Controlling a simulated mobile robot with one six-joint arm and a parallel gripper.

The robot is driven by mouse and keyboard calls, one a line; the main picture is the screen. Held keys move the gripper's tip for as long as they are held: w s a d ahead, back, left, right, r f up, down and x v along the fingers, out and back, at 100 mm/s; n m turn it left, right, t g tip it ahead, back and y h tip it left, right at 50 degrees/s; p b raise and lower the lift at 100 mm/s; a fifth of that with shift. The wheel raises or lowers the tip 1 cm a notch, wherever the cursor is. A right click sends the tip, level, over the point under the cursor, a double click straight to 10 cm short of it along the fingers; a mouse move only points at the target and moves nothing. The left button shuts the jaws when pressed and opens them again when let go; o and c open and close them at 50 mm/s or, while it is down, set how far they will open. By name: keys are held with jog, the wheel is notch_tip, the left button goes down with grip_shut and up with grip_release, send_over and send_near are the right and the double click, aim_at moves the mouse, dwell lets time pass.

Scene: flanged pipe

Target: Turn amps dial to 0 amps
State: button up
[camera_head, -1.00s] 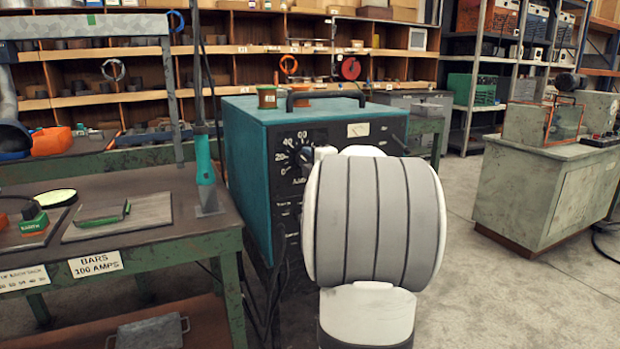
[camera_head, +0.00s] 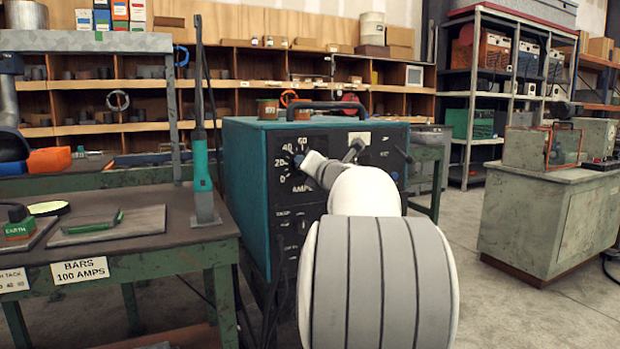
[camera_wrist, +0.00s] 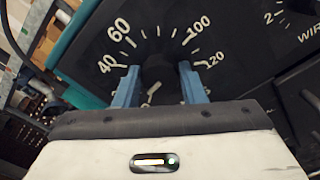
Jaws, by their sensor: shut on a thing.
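The amps dial (camera_head: 284,172) is on the front panel of the teal welding machine (camera_head: 247,190), with white numbers 0, 20, 40 and 60 showing above the word AMPS. My gripper (camera_head: 299,160) reaches in from the right and hides part of the dial. In the wrist view, the blue fingers of my gripper (camera_wrist: 158,76) stand on either side of the black dial knob (camera_wrist: 158,67) and are shut on it. The numbers 40, 60, 100 and 120 show around the knob. A pale mark shows low between the fingers; the pointer's exact setting is unclear.
A green workbench (camera_head: 150,262) with a BARS 100 AMPS label stands at the left, close to the machine. A black handle (camera_head: 328,106) runs along the machine's top. A grey-green cabinet (camera_head: 545,215) stands at the right, with open floor before it.

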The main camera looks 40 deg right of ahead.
jog(key=shift+f+n+b, duration=0.1)
jog(key=shift+n+b, duration=1.3)
jog(key=shift+n, duration=0.8)
jog(key=o, duration=1)
jog(key=p+v, duration=0.1)
jog(key=v, duration=0.6)
jog(key=shift+s+a, duration=0.2)
jog(key=shift+s, duration=0.15)
